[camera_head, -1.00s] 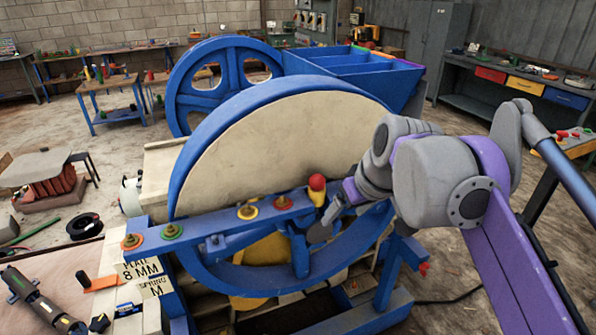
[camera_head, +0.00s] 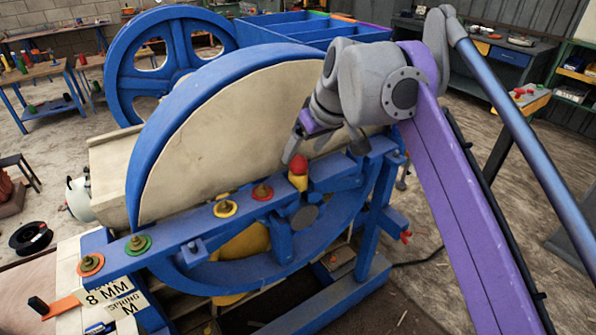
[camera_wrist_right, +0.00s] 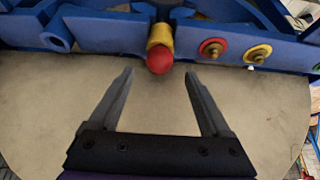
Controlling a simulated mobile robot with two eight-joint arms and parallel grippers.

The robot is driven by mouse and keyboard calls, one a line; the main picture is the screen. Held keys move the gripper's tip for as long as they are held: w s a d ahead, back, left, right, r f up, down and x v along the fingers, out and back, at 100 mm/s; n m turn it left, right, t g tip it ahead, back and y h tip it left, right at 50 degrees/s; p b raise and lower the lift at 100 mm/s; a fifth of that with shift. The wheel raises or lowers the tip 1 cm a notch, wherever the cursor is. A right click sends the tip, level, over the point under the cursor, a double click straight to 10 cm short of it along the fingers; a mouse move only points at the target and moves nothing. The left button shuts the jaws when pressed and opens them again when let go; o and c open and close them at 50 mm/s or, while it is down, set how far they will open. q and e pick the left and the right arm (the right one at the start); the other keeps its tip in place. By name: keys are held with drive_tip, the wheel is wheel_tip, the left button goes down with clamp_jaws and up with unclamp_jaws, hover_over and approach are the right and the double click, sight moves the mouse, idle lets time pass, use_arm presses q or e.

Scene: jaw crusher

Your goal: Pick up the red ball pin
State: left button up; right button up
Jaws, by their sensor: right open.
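The red ball pin (camera_head: 298,173) has a red ball top and a yellow lower part, and it stands upright at the blue bar of the crusher. In the right wrist view the red ball pin (camera_wrist_right: 160,58) is at the top middle, just beyond and between the fingertips. My right gripper (camera_head: 323,147) is just above and to the right of the pin in the head view. Its two fingers are spread and empty in the right wrist view (camera_wrist_right: 158,75). The pin's lower end is hidden in the bar. My left gripper is not in view.
The blue bar (camera_head: 178,233) carries several coloured rings with brass knobs, including a red ring (camera_head: 262,191) and a yellow ring (camera_head: 225,208). The large flywheel (camera_head: 215,140) with a beige face stands close behind the pin and gripper. Labelled plates (camera_head: 110,290) lie at lower left.

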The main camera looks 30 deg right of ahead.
sight(301, 159)
drive_tip(key=x, duration=0.4)
drive_tip(key=shift+f, duration=0.2)
drive_tip(key=shift+s, duration=0.1)
clamp_jaws()
